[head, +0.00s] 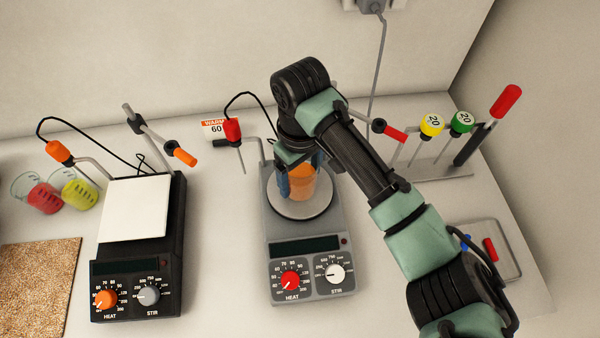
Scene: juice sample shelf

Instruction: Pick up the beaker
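A beaker of orange liquid (302,184) stands on the round top plate (318,207) of the grey hotplate stirrer (270,226). My gripper (301,174) reaches down over this beaker, with a blue finger on its left and another at its upper right. The beaker sits between the fingers, and my wrist hides its upper part. I cannot tell whether the fingers press on the glass. Two other beakers, one with red liquid (43,197) and one with yellow-green liquid (80,192), stand side by side at the far left.
A black stirrer with a white plate (135,208) stands left of the grey one. Probe holders and cables rise behind both. A cork mat (38,285) lies front left. A rack with yellow (431,124) and green (461,121) knobs and a tray (507,262) are right.

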